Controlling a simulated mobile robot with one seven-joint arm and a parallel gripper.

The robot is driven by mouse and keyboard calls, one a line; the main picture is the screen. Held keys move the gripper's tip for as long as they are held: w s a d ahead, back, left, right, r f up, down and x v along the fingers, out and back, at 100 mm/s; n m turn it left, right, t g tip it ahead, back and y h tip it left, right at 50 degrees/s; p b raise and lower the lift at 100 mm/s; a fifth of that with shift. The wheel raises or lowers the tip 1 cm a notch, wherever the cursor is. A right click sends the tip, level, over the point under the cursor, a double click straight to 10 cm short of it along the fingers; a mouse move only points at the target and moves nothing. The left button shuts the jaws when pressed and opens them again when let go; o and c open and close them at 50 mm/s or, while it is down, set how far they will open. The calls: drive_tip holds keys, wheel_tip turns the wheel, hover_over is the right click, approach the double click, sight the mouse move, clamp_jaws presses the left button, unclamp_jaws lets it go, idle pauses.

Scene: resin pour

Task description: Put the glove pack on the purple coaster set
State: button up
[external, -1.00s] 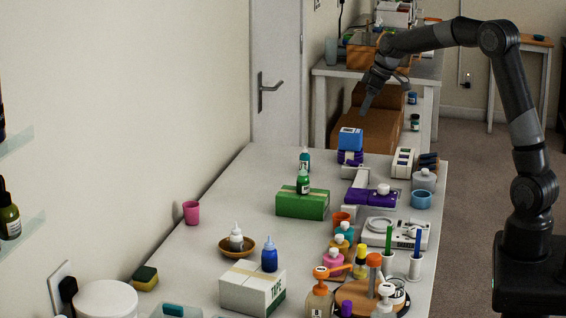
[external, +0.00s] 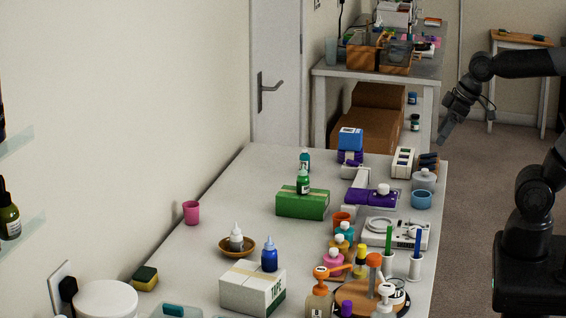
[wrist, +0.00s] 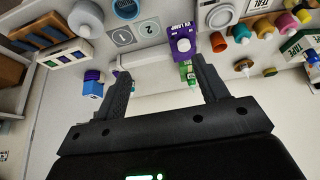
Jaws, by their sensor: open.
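The glove pack, a blue box (external: 350,139), rests on top of the purple coaster set (external: 349,157) near the far edge of the long table. In the wrist view the blue pack (wrist: 93,88) and the purple set (wrist: 92,75) show left of the fingers, partly against each other. My gripper (external: 441,140) is off the table's far right side, well apart from the pack. Its two fingers (wrist: 160,72) are spread with nothing between them.
A green box (external: 302,205) carries a green bottle. A white slotted rack (external: 403,162) and a blue cup (external: 421,199) line the right side. The table's left part is mostly clear.

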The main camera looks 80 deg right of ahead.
drive_tip(key=s, duration=0.1)
drive_tip(key=s+a+f, duration=0.1)
drive_tip(key=s+f, duration=0.1)
drive_tip(key=s, duration=0.1)
drive_tip(key=shift+a, duration=0.25)
drive_tip(key=shift+w, duration=0.1)
idle(0.9)
